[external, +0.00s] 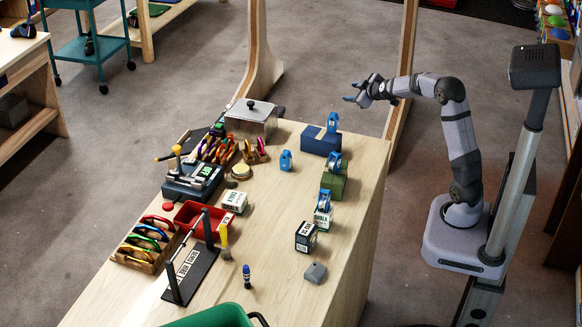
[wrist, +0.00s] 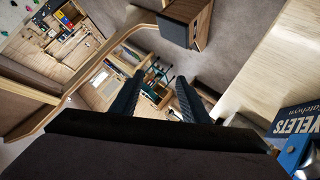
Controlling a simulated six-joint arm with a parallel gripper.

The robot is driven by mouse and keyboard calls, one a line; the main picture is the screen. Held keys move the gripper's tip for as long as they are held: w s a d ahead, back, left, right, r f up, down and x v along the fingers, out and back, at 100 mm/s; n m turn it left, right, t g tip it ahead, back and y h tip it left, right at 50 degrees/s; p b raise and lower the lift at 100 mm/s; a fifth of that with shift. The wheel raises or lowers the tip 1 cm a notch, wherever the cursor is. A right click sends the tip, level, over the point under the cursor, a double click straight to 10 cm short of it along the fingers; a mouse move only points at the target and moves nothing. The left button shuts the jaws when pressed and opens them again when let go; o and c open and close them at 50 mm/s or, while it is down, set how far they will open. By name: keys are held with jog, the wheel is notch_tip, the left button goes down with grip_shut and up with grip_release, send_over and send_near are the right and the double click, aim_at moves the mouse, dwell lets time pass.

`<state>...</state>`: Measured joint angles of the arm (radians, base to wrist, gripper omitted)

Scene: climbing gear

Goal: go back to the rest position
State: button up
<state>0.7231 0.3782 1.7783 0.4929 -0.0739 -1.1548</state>
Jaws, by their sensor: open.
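My gripper (external: 357,93) is raised in the air beyond the far right corner of the workbench (external: 262,283) in the external view. Its jaws are apart with nothing between them. In the wrist view the two dark fingers of my gripper (wrist: 155,95) stand apart, and the room shows between them. The arm stretches left from its base, which stands right of the bench. A dark blue box (external: 320,141) with a blue device (external: 332,122) on top stands on the bench below and left of my gripper. The blue box also shows at the right edge of the wrist view (wrist: 292,122).
A green box (external: 333,186), a white box (external: 322,219) and a dark box (external: 306,237) stand along the bench's right side. A red bin (external: 190,213), a black stand (external: 190,276) and racks of carabiners (external: 146,243) are further left. A wooden frame post (external: 401,65) rises behind my gripper.

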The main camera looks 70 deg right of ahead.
jog(key=s+f+n+g+y+b, duration=0.35)
jog(key=s+f+n+g, duration=0.2)
jog(key=s+f, duration=1.3)
jog(key=s+a+f+g+y, duration=0.2)
jog(key=s+a+f+g, duration=0.2)
jog(key=s+a, duration=0.4)
jog(key=w+a+r+m+y+p, duration=0.1)
jog(key=w+a+r+p, duration=0.25)
jog(key=a, duration=0.65)
jog(key=w+a+r+m+y+p, duration=0.15)
jog(key=a+r, duration=0.25)
jog(key=a, duration=0.7)
jog(key=s+a+r+m+p, duration=0.1)
jog(key=a+p, duration=0.1)
jog(key=a, duration=0.4)
jog(key=s+a+r+m+p, duration=0.1)
jog(key=s+a+r, duration=0.1)
jog(key=a, duration=0.5)
jog(key=shift+a+r+t+p, duration=0.2)
jog(key=shift+a+t+p, duration=0.05)
jog(key=shift+t+p, duration=0.2)
jog(key=shift+o, duration=0.5)
